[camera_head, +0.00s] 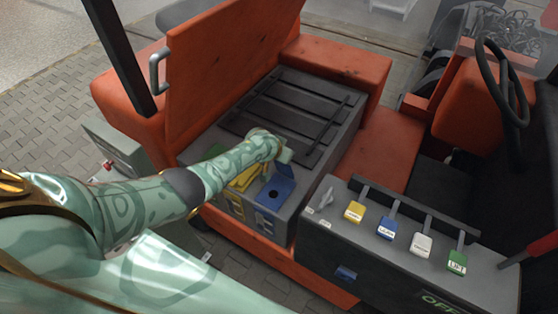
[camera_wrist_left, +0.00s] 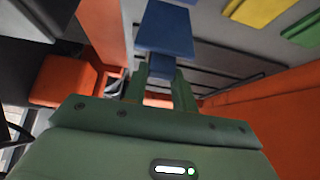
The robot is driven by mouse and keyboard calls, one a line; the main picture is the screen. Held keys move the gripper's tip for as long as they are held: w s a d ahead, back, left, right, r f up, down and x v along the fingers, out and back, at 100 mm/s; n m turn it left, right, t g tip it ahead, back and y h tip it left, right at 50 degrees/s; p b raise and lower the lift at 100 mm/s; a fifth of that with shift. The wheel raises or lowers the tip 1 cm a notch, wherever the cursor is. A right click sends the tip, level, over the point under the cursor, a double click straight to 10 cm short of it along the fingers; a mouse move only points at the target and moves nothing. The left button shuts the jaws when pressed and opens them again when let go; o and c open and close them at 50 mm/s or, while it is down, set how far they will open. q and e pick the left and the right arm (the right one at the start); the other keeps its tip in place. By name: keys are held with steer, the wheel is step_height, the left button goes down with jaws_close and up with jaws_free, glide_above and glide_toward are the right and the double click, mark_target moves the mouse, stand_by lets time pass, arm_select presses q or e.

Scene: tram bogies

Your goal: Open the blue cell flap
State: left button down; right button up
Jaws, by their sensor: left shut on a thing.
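The blue cell flap (camera_head: 276,190) is on the grey battery box, at the end of a row beside the yellow flap (camera_head: 244,179). In the left wrist view the blue flap (camera_wrist_left: 166,32) shows as a flat panel with a small blue tab (camera_wrist_left: 161,68) at its near edge. My left gripper (camera_head: 284,156) is at the far edge of the blue flap in the head view. Its fingers (camera_wrist_left: 162,88) are shut on the flap's tab. The arm and hand hide part of the flap row. How far the flap is tilted is hard to tell. My right gripper is not in view.
An orange cover with a handle (camera_head: 158,72) stands raised at the left of the battery box (camera_head: 330,135). A grey panel (camera_head: 400,262) with yellow, blue, white and green tags is at the right. A steering wheel (camera_head: 502,80) is beyond it.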

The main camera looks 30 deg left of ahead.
arm_select(q)
steer(key=shift+w, duration=0.6)
steer(key=shift+r, duration=0.1)
steer(key=c, duration=1.3)
jaws_free()
steer(key=shift+d, duration=0.1)
steer(key=shift+o, duration=0.9)
steer(key=shift+w, duration=0.1)
steer(key=p+v, duration=0.8)
steer(key=v, duration=0.8)
steer(key=shift+p, duration=0.4)
